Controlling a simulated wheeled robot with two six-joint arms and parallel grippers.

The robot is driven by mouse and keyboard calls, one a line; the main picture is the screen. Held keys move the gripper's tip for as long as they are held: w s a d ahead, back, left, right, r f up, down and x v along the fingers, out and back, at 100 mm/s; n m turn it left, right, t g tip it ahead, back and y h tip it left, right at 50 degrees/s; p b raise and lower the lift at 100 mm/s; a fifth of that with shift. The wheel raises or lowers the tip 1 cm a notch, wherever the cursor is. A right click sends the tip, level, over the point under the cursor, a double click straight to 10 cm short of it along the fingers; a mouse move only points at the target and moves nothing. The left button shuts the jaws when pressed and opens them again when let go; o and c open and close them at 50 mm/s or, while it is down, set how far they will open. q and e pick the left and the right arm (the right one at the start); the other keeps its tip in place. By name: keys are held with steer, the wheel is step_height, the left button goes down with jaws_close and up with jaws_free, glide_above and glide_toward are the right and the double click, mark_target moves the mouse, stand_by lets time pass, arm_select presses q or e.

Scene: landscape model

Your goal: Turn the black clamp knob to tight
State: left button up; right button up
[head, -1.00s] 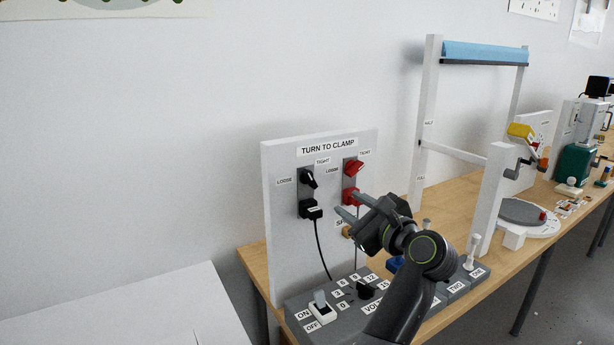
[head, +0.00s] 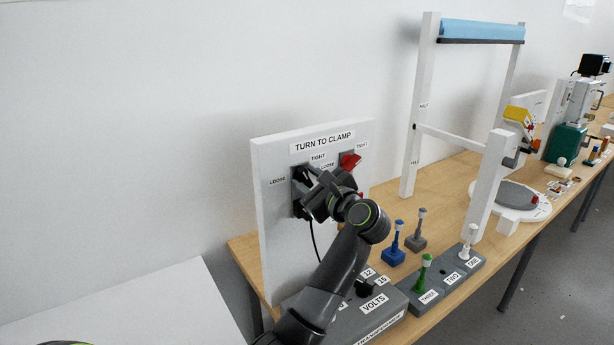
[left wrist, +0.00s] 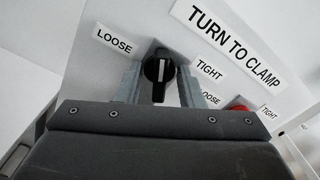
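The black clamp knob (left wrist: 158,72) shows in the left wrist view, with a white pointer line that stands nearly upright in the picture, between the LOOSE label (left wrist: 114,39) and the TIGHT label (left wrist: 210,69). My left gripper (left wrist: 160,92) is open, one finger on each side of the knob, with small gaps showing. In the head view my left gripper (head: 312,190) is at the white clamp board (head: 272,230) and hides most of the knob and the black plug below it. My right gripper is not in view.
A red knob (head: 350,160) is just right of the black one; its edge shows in the left wrist view (left wrist: 240,105). A black cable hangs below. The volts box (head: 375,318) and colored pegs stand on the bench in front.

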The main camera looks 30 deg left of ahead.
arm_select(q)
steer(key=shift+s+d, duration=0.1)
steer(key=shift+d, duration=0.05)
jaws_close()
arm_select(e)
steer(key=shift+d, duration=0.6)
